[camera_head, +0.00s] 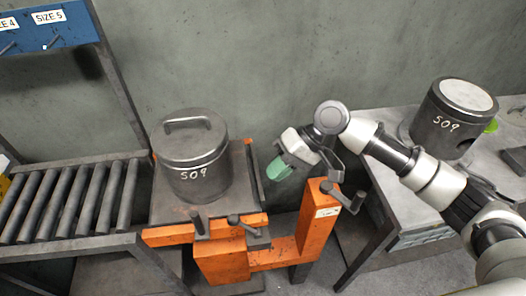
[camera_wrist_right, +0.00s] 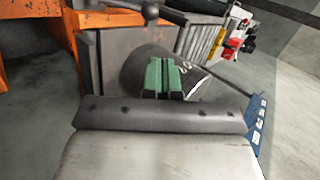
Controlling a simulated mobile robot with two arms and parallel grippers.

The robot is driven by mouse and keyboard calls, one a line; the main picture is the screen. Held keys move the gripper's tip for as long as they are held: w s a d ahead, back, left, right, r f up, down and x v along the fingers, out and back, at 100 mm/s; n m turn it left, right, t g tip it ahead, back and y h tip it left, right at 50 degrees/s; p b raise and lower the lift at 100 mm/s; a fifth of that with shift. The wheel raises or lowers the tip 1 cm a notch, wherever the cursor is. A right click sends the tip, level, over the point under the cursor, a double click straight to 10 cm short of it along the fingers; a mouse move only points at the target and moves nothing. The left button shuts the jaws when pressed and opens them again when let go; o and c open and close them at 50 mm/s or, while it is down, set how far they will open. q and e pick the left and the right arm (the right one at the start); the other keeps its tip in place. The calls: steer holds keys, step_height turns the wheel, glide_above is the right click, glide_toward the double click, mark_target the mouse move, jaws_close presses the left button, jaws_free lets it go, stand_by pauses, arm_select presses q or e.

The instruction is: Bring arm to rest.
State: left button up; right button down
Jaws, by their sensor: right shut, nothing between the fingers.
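My right gripper (camera_head: 279,169) is shut and empty, its green fingers together. It hangs in the air above the orange stand, right of a dark lidded cylinder marked S09 and apart from it. My right arm (camera_head: 425,172) comes in from the right and reaches across a grey workbench. In the right wrist view the green fingers (camera_wrist_right: 163,78) are pressed side by side. A dark cylinder (camera_wrist_right: 150,65) shows partly hidden behind them. My left gripper is not in view.
The lidded cylinder (camera_head: 195,165) stands on an orange stand (camera_head: 222,262) with crank handles. A roller rack (camera_head: 75,200) is at left under a blue panel (camera_head: 45,25).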

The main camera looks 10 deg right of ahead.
steer(key=s+a+f+n+t+h, duration=0.1)
steer(key=s+a+f+n+t, duration=0.2)
steer(key=s+f, duration=0.7)
steer(key=s+d+f+m+t+h, duration=0.35)
steer(key=s+d+h, duration=0.45)
steer(key=s+d, duration=0.55)
step_height(320, 180, down, 27)
steer(key=d+g+b, duration=0.1)
steer(key=g, duration=0.1)
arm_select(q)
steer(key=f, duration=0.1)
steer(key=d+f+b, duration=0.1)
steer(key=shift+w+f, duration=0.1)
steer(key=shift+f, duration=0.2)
arm_select(e)
steer(key=s+d+f+g, duration=0.1)
steer(key=s+d+f, duration=0.2)
steer(key=s+f, duration=1.2)
steer(key=shift+s+f, duration=0.2)
steer(key=shift+f, duration=0.35)
